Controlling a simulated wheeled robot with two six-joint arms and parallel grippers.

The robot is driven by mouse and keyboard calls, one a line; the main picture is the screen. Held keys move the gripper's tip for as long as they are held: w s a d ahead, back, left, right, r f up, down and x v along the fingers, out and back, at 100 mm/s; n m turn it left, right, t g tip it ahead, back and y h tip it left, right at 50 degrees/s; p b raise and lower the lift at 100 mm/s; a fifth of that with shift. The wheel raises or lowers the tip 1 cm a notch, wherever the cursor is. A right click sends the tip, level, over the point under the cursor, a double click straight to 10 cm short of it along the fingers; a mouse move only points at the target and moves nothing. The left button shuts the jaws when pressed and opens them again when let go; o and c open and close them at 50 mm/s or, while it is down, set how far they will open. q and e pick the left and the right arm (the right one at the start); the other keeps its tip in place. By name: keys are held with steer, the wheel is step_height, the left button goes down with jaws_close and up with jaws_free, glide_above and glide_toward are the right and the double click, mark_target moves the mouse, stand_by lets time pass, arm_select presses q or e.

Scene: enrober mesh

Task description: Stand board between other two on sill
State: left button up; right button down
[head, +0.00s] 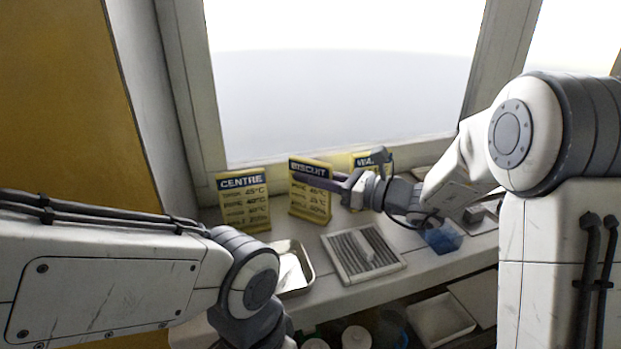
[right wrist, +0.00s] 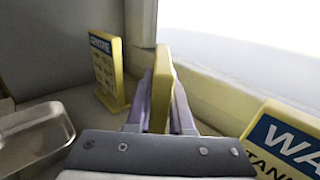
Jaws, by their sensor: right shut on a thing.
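The yellow BISCUIT board (head: 310,199), with a dark blue header, is upright between the other two boards. My right gripper (head: 326,180) is shut on its upper part. In the right wrist view the board (right wrist: 161,92) shows edge-on between the fingers. Whether its foot touches the sill (head: 290,235) I cannot tell. The CENTRE board (head: 244,205) stands on the left and also shows in the wrist view (right wrist: 106,75). The third board (head: 361,160), headed WA in the wrist view (right wrist: 285,145), is on the right, partly hidden by my gripper. My left gripper is out of sight.
A metal tray (head: 306,262) and a slatted mesh frame (head: 337,263) with a pale block on it lie in front of the boards. A blue box (head: 443,238) is at the right. The window frame (head: 340,152) rises behind. White trays (head: 440,320) lie lower down.

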steer(key=shift+r, duration=0.1)
steer(key=shift+f, duration=0.25)
steer(key=c, duration=0.8)
jaws_free()
steer(key=shift+r, duration=0.1)
steer(key=shift+r, duration=0.3)
steer(key=v, duration=1.2)
steer(key=shift+f, duration=0.15)
